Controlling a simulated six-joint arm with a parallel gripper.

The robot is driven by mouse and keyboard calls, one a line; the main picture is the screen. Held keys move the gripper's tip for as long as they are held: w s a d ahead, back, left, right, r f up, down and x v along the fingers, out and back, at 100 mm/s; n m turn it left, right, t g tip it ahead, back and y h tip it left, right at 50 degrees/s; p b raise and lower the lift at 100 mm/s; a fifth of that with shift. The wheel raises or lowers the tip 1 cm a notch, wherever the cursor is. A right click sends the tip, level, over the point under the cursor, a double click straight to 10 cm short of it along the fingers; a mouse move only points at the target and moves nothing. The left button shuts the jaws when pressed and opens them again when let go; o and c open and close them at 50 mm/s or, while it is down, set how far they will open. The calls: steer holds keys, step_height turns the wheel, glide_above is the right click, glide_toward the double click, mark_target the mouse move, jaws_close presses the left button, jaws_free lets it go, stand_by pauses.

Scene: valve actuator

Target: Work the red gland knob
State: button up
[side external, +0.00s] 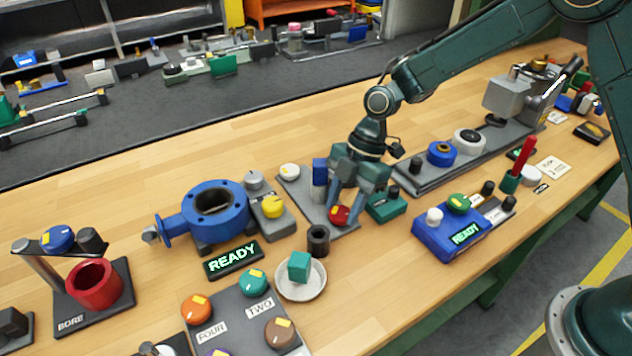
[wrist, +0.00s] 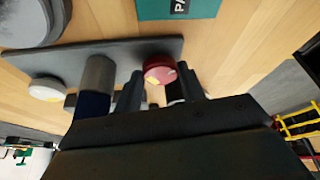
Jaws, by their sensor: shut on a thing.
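The red gland knob (side external: 340,215) is a round red cap with a yellow mark, at the near end of a dark grey plate (side external: 296,188). My gripper (side external: 346,208) points down over the knob and is shut on it, a finger at either side. In the wrist view the red knob (wrist: 160,69) shows between the two dark fingertips (wrist: 160,82). Its yellow mark is visible there. The fingers and gripper body hide part of the knob and what lies under it.
A blue post (side external: 320,172) and a white knob (side external: 289,171) stand on the same plate, the post close beside my gripper. A green box (side external: 386,204) sits close on the right. A black cup (side external: 318,240) and a dish (side external: 302,283) with a teal cube stand in front.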

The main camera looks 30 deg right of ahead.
steer(key=shift+m, duration=0.3)
steer(key=m, duration=0.1)
steer(key=m+t, duration=0.1)
steer(key=m, duration=0.1)
steer(key=m+t, duration=0.1)
steer(key=m, duration=0.1)
steer(key=shift+s, duration=0.3)
steer(key=m+t, duration=0.1)
steer(key=m, duration=0.2)
steer(key=m+t+h, duration=0.1)
steer(key=m, duration=0.1)
steer(key=shift+s+a+m, duration=0.2)
steer(key=shift+m, duration=0.2)
steer(key=m, duration=0.1)
steer(key=m+t+h, duration=0.1)
steer(key=m, duration=0.1)
steer(key=m+h, duration=0.1)
steer(key=m, duration=0.1)
steer(key=shift+a, duration=0.25)
steer(key=m+h, duration=0.1)
steer(key=m, duration=0.2)
steer(key=m+h, duration=0.1)
steer(key=m, duration=0.2)
steer(key=shift+a, duration=0.2)
steer(key=shift+m, duration=0.3)
steer(key=o, duration=1)
